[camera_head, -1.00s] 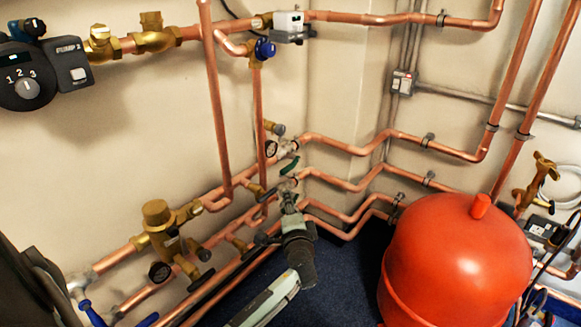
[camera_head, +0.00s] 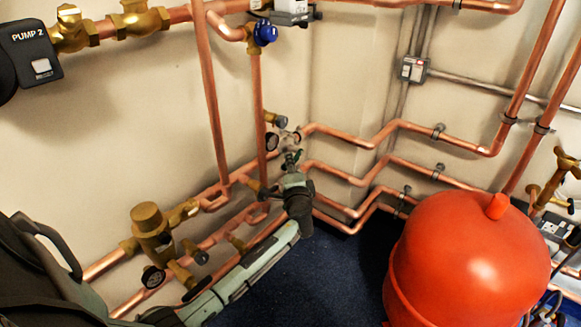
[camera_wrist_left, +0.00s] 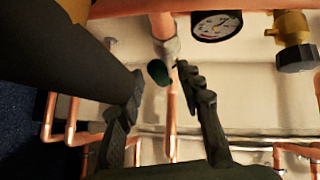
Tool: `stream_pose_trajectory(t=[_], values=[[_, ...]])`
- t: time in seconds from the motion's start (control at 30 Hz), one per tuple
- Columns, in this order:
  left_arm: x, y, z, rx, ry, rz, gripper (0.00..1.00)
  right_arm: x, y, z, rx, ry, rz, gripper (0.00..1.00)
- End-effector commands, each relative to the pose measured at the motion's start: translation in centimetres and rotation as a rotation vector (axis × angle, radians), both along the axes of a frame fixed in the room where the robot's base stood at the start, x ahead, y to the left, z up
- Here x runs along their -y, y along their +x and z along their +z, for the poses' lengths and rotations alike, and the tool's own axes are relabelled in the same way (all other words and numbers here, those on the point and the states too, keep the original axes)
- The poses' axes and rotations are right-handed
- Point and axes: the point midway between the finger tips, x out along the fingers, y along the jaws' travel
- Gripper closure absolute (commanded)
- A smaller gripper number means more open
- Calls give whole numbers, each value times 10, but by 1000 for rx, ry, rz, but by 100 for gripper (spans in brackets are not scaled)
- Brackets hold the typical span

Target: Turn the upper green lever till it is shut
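The upper green lever (camera_wrist_left: 158,72) shows in the left wrist view as a dark green end next to a grey valve body on a copper pipe. It appears between the two fingers of my left gripper (camera_wrist_left: 165,85), with a gap on each side; I cannot tell its depth between them. In the head view my left gripper (camera_head: 291,160) reaches the valve by the wall corner from below. It largely hides the lever there, with only a little green showing. My left gripper is open. My right gripper is not in view.
Copper pipes (camera_head: 340,137) run along both walls around the valve. A round gauge (camera_wrist_left: 216,25) and a brass valve with a dark knob (camera_wrist_left: 295,58) sit close to the fingers. A red tank (camera_head: 465,260) stands at the right. Blue floor (camera_head: 330,270) is clear between.

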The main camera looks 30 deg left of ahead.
Motion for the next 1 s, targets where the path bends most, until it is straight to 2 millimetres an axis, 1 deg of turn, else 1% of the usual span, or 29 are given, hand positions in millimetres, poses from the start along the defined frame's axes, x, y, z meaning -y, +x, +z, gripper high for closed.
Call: stream_pose_trajectory(t=[0.1,0.33,0.63,1.0], values=[[-4,4,0,0,0,0,63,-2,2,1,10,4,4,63],[-4,4,-1,1,-1,0,63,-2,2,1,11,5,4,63],[-4,4,-1,1,-1,0,100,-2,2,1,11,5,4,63],[-4,4,-1,0,-1,0,100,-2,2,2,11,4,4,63]])
